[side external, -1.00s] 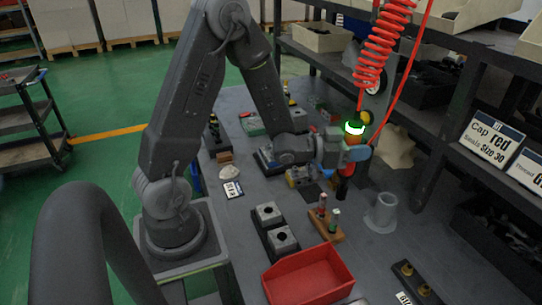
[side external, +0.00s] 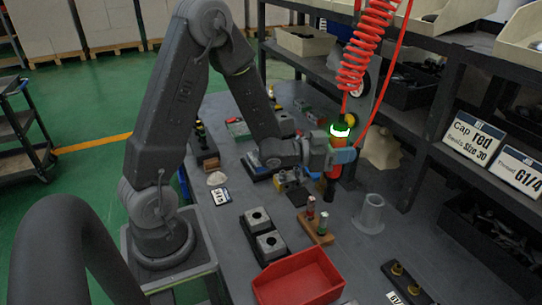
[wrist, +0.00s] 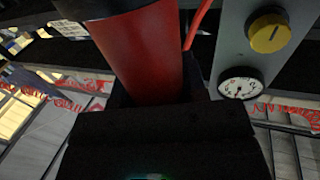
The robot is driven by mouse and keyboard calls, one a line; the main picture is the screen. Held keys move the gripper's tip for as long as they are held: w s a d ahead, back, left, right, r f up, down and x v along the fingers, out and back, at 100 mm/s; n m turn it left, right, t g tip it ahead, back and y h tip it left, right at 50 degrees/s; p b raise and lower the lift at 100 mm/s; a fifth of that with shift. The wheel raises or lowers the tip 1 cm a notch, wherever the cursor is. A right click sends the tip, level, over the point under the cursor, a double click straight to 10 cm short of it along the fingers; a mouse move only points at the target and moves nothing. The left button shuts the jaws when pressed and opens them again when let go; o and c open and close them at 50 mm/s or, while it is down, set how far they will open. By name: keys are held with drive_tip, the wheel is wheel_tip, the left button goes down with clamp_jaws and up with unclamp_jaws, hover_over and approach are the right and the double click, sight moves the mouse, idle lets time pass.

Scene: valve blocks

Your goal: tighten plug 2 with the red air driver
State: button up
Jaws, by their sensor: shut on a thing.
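The red air driver (side external: 333,165) hangs upright above the table on a red coiled hose, with a lit green ring near its top. My gripper (side external: 340,156) is shut around its body. In the wrist view the driver's red barrel (wrist: 150,50) stands behind dark gripper parts, and its lower end is hidden. Two grey blocks with round holes, one front (side external: 270,243) and one rear (side external: 257,219), sit on a dark base left of the driver. A yellow-and-grey block (side external: 288,180) lies close by the driver's left. I cannot tell which part is plug 2.
A red tray (side external: 298,280) lies at the front. A wooden stand with small upright pieces (side external: 315,228) and a grey cup (side external: 370,213) stand near the driver. Shelving with signs (side external: 468,143) borders the right. A gauge (wrist: 240,84) shows in the wrist view.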

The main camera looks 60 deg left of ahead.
drive_tip(key=shift+r, duration=0.1)
drive_tip(key=s+a+r+n+y, duration=0.2)
drive_tip(key=s+a+y, duration=0.1)
drive_tip(key=a, duration=0.5)
drive_tip(key=s+a+r+n+y, duration=0.2)
drive_tip(key=s+a+y, duration=0.1)
drive_tip(key=a, duration=0.6)
drive_tip(key=s+a+r+n+y, duration=0.2)
drive_tip(key=s+a+y, duration=0.1)
drive_tip(key=a, duration=0.6)
drive_tip(key=shift+a+r, duration=0.2)
drive_tip(key=shift+r, duration=0.1)
drive_tip(key=shift+f, duration=0.1)
